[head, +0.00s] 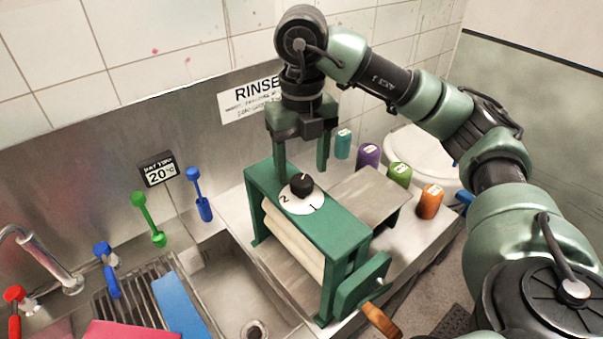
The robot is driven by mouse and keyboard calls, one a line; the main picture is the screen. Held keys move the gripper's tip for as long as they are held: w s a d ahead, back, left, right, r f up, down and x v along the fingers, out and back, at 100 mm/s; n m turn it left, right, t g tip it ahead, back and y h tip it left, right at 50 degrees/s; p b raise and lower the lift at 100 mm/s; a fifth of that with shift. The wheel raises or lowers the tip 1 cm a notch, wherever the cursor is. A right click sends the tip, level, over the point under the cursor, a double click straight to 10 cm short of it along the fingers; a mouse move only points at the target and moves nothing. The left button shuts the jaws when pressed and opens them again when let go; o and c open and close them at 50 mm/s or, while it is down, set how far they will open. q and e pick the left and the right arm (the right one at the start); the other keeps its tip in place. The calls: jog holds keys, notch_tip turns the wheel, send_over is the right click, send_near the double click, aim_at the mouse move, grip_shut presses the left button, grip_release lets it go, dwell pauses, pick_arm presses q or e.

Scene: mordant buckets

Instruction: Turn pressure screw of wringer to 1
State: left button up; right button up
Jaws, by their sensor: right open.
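The green wringer (340,232) stands on the sink's right-hand ledge, with pale rollers (292,238) and a wooden crank handle (381,320). Its pressure screw (301,184) is a black knob on a white dial (294,203) on the top beam. The dial shows 2 on the left and 1 at the lower right. A small pale mark shows on the knob's far side. My right gripper (302,172) points down, open and empty, its fingers apart just above and behind the knob. I cannot tell whether a finger touches it. My left gripper is out of view.
Teal (343,144), purple (368,157), green (399,174) and orange (430,201) labelled cylinders stand behind and right of the wringer. A white bucket (418,146) is behind them. Blue (200,195) and green (149,218) levers, a drain rack and a tap are left.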

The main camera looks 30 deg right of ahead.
jog(key=shift+f, duration=1.25)
grip_shut()
jog(key=shift+n, duration=0.3)
